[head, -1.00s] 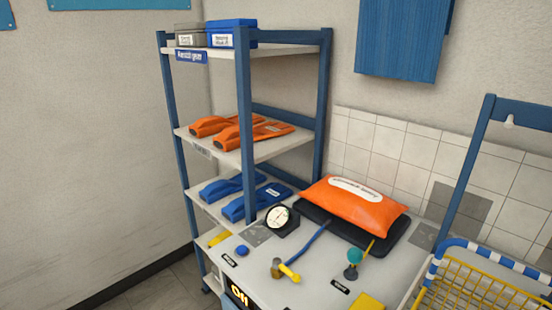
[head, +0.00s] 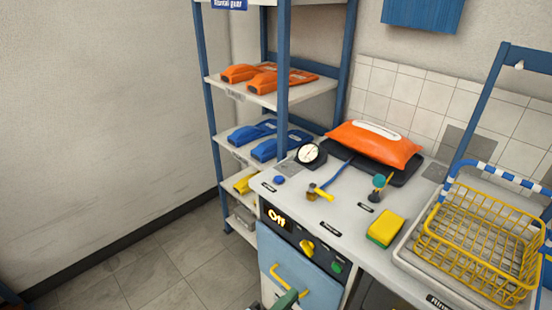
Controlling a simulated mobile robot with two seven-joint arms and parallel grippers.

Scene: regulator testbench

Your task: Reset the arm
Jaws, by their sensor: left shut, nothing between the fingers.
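My left gripper (head: 288,300) shows only in part at the bottom edge of the head view, in front of the blue cabinet door (head: 298,272) with its yellow handle (head: 293,279). It is shut with nothing held. The rest of the left arm is out of the frame. My right gripper is not in view.
The bench top (head: 335,228) bears a gauge (head: 309,154), an orange bag (head: 375,143), a sponge (head: 385,229) and a yellow wire basket (head: 485,235). A blue-framed shelf (head: 283,95) stands behind left.

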